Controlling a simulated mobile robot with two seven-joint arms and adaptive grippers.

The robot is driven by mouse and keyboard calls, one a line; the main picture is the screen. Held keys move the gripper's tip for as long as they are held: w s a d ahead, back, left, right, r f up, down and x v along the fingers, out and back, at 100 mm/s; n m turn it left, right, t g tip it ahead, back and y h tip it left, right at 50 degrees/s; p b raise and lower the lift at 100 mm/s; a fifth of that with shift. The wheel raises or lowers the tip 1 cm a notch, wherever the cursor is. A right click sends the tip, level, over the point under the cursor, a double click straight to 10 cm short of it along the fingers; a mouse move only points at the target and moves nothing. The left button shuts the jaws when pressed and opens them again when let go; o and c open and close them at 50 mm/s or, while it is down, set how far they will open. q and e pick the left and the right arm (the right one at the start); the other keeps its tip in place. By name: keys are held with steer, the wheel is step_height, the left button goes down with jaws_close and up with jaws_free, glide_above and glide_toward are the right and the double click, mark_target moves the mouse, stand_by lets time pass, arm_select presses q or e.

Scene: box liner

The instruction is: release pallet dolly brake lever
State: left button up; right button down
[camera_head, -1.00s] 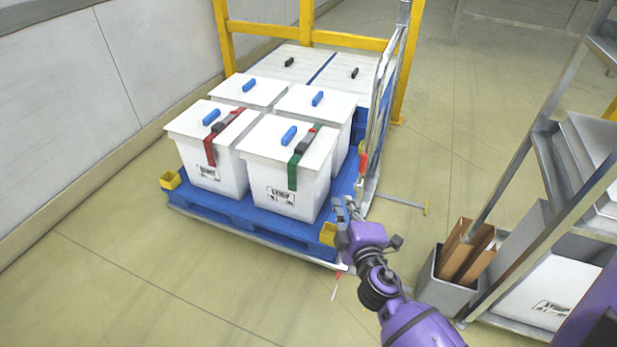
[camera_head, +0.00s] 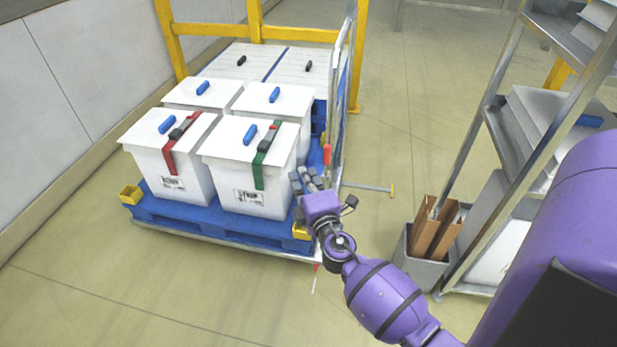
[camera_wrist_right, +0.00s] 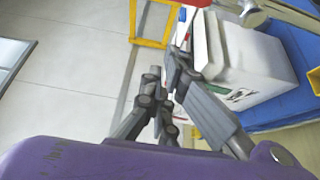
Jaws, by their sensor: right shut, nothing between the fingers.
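The blue pallet dolly (camera_head: 185,218) stands in the middle of the head view, loaded with white lidded boxes. A red upright grip (camera_head: 327,155) is at its right side by the metal frame. A small red piece with a thin pale rod (camera_head: 316,270) hangs low at the front right corner. I cannot tell which one is the brake lever. My right gripper (camera_head: 305,180) is shut and empty over the front right corner, beside the front box (camera_head: 245,185). In the right wrist view its fingers (camera_wrist_right: 172,75) are dark and touch nothing I can see. A red piece (camera_wrist_right: 198,3) shows at the top edge. My left gripper is out of view.
A metal shelf rack (camera_head: 490,150) and a grey bin (camera_head: 408,262) with brown boards stand on the right. A thin metal bar (camera_head: 365,187) sticks out right of the dolly. A yellow frame (camera_head: 210,30) stands behind. The floor at front left is clear.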

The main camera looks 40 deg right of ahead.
mark_target(327, 163)
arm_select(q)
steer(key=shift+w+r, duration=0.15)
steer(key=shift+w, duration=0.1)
arm_select(e)
steer(key=w+d, duration=0.3)
steer(key=d, duration=0.2)
steer(key=shift+w+d, duration=0.15)
steer(key=shift+w, duration=0.2)
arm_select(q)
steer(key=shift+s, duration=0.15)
